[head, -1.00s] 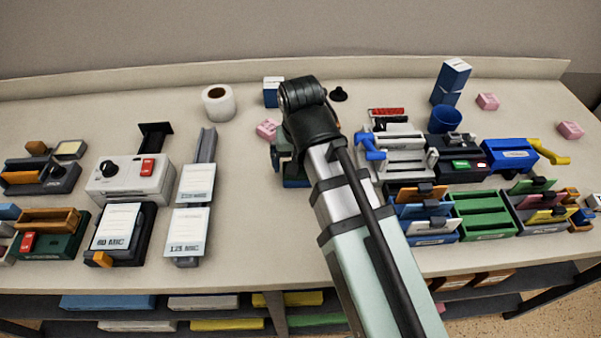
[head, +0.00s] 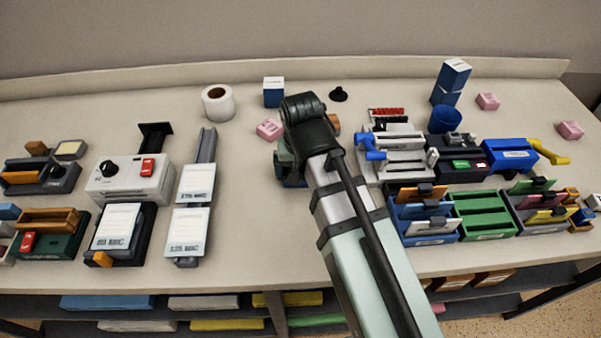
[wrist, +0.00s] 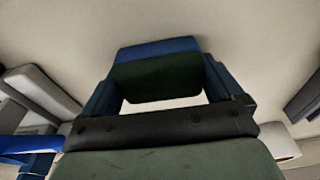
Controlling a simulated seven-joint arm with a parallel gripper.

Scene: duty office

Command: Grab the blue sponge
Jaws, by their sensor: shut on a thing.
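The blue sponge (wrist: 155,48) shows in the wrist view as a block with a blue top and a dark green face. My gripper (wrist: 160,74) is shut on it, with one blue finger at each side of the block. Pale tabletop shows around it; I cannot tell whether the sponge touches the table. In the head view my arm hides most of the gripper, and only a little blue and dark green shows at its left side.
A pink block (head: 269,129), a blue box (head: 273,92) and a paper roll (head: 218,103) stand left of my wrist. A grey-white device (head: 399,154) with a blue handle is close on the right. Card holders (head: 193,184) stand farther left.

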